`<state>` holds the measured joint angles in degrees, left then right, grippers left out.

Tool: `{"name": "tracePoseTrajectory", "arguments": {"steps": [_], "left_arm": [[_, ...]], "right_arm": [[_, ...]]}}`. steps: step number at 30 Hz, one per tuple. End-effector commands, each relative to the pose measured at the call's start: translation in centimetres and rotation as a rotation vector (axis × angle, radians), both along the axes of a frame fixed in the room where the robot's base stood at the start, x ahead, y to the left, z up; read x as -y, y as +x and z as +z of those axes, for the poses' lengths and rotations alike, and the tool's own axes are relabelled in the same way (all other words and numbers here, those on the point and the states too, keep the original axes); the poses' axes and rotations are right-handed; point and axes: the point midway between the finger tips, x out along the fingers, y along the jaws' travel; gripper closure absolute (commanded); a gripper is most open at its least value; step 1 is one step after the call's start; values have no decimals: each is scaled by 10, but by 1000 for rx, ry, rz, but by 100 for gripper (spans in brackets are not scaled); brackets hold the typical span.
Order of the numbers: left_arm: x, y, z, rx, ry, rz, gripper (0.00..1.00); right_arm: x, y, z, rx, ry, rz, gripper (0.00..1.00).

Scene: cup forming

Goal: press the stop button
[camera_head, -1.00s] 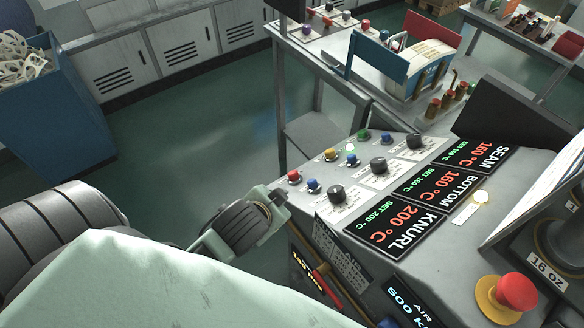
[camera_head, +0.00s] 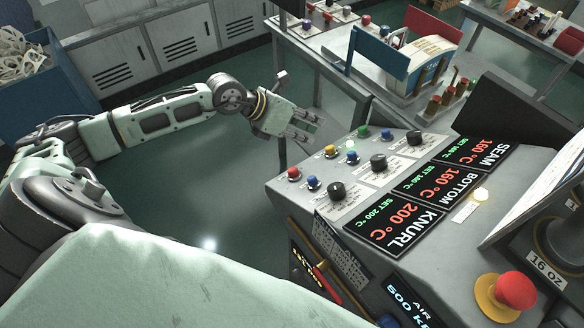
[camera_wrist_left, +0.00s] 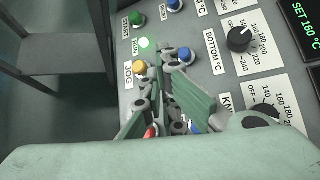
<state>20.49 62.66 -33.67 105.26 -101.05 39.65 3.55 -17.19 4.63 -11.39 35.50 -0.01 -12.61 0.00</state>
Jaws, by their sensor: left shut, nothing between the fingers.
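A small red button (camera_head: 294,173) is at the near left corner of the sloped control panel; its label is unreadable. In the left wrist view the red button (camera_wrist_left: 151,132) is partly hidden by my fingers. A large red mushroom button (camera_head: 516,289) on a yellow base stands at the lower right of the machine. My left gripper (camera_head: 312,124) is shut and empty, above and beyond the panel's left edge, apart from the buttons in the head view. In the left wrist view my gripper (camera_wrist_left: 172,85) overlaps the button rows. My right gripper is not in view.
Yellow (camera_head: 330,151), green (camera_head: 363,131) and blue (camera_head: 313,182) buttons sit near the red one. Black dials (camera_head: 337,190) and temperature displays (camera_head: 394,224) lie to the right. A table (camera_head: 330,45) with parts stands behind. The floor left of the machine is open.

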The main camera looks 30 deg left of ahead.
Motion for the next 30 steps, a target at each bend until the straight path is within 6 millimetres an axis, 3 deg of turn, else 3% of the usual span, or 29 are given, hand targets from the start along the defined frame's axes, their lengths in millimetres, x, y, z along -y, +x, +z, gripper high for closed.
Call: {"name": "tracePoseTrajectory", "arguments": {"steps": [1,3,6,9,22,30], "left_arm": [[-24,1,-5,-15,85,4,100],[-49,0,-10,-40,175,8,100],[-73,-1,-14,-63,256,17,100],[-84,-3,-16,-75,292,22,100],[-83,-4,-19,-77,296,21,100],[-66,-11,-44,-78,294,18,100]], "right_arm": [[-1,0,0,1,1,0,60],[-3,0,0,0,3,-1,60],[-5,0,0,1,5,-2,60],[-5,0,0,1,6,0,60],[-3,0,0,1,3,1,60],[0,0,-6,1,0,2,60]]}}
